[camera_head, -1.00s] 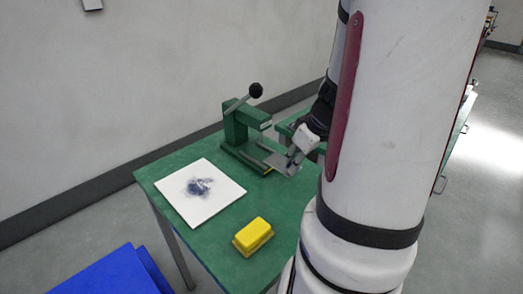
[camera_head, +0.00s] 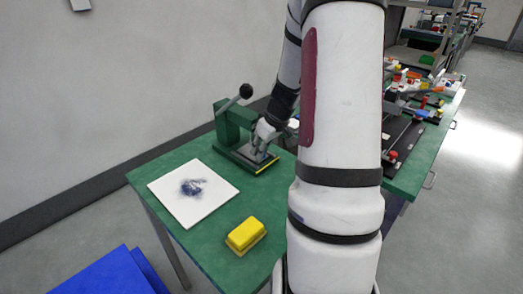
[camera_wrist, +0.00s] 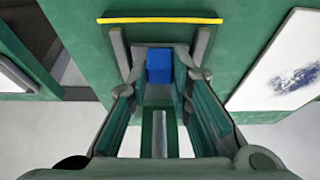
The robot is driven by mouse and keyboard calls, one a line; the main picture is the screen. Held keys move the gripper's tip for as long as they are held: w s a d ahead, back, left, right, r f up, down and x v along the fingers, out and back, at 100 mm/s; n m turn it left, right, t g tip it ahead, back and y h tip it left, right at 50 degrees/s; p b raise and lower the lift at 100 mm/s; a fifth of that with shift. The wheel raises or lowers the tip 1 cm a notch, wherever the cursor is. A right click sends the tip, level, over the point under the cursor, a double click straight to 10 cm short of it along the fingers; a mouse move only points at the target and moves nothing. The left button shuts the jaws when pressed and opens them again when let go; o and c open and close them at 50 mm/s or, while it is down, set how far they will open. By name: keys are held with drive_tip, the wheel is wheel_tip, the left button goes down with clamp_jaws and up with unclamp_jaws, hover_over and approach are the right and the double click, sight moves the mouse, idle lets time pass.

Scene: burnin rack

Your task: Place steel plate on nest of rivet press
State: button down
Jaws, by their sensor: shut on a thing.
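The green rivet press (camera_head: 228,122) stands at the back of the green table, its black-knobbed lever raised to the right. Its base has a yellow front strip (camera_head: 267,167), which also shows in the wrist view (camera_wrist: 160,20). My gripper (camera_head: 261,152) is low over the base, in front of the press column. It is shut on the steel plate (camera_head: 250,157), which is mostly hidden by the fingers and lies low at the nest. In the wrist view a blue block (camera_wrist: 159,66) shows between the fingertips. I cannot tell whether the plate is fully seated.
A white board with a dark smudge (camera_head: 165,192) lies front left on the table, beside a yellow block (camera_head: 245,234). A blue object (camera_head: 105,275) is at the lower left. Bare tabletop surrounds the yellow block.

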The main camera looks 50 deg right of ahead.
drive_tip(key=shift+f, duration=0.25)
drive_tip(key=c, duration=1.4)
unclamp_jaws()
drive_tip(key=shift+c, duration=0.2)
drive_tip(key=shift+r, duration=0.1)
